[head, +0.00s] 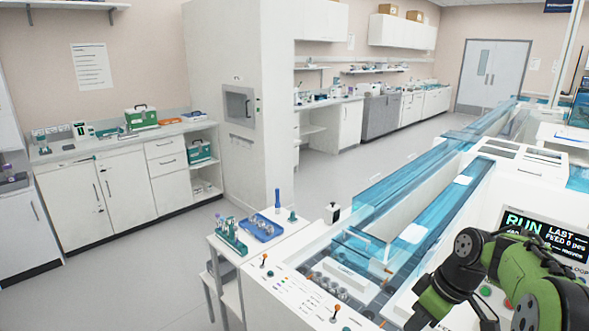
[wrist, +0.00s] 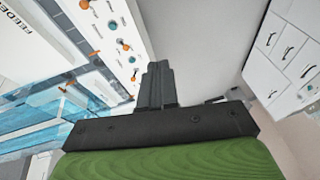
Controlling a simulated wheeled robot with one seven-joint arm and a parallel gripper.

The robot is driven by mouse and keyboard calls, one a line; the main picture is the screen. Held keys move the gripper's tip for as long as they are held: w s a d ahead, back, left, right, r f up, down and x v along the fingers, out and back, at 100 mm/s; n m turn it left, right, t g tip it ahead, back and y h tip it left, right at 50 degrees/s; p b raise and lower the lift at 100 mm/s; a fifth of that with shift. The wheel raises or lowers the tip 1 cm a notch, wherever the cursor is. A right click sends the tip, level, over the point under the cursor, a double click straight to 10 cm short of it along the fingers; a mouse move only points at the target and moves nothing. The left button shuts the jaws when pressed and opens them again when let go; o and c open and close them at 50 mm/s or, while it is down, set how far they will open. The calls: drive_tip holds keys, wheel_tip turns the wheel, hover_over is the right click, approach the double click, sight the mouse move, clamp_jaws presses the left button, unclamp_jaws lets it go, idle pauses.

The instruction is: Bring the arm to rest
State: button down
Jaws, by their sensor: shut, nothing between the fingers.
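My green and black arm (head: 530,275) reaches in from the lower right of the head view, folded in front of the track machine. The gripper end is low in that view, partly cut off by the bottom edge. In the wrist view my gripper (wrist: 157,82) shows as dark fingers pressed together with nothing between them. It is over the edge of the machine's control panel (wrist: 105,40), with grey floor (wrist: 200,50) to the right of it. I cannot tell its exact height above the panel.
The track machine (head: 290,285) has a blue clear-covered track (head: 405,200) running to the back right. A screen (head: 540,240) reading RUN is behind my arm. A side table (head: 228,262) holds a green tube rack (head: 231,238) and a blue tray (head: 262,228). Open floor (head: 185,245) lies left.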

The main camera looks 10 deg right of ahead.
drive_tip(key=s+a+r+m+t+h, duration=0.1)
drive_tip(key=s+a+r+m, duration=0.1)
drive_tip(key=s+a+r, duration=0.3)
drive_tip(key=s+a+r+m+h, duration=0.1)
drive_tip(key=s+a+h, duration=0.15)
drive_tip(key=a, duration=0.45)
drive_tip(key=s+a+m+t, duration=0.2)
drive_tip(key=s+m, duration=0.1)
drive_tip(key=s, duration=0.8)
drive_tip(key=shift+f+m+t, duration=0.25)
drive_tip(key=shift+m+t, duration=0.05)
drive_tip(key=shift+t, duration=0.1)
drive_tip(key=shift+a, duration=0.1)
drive_tip(key=shift+s, duration=0.1)
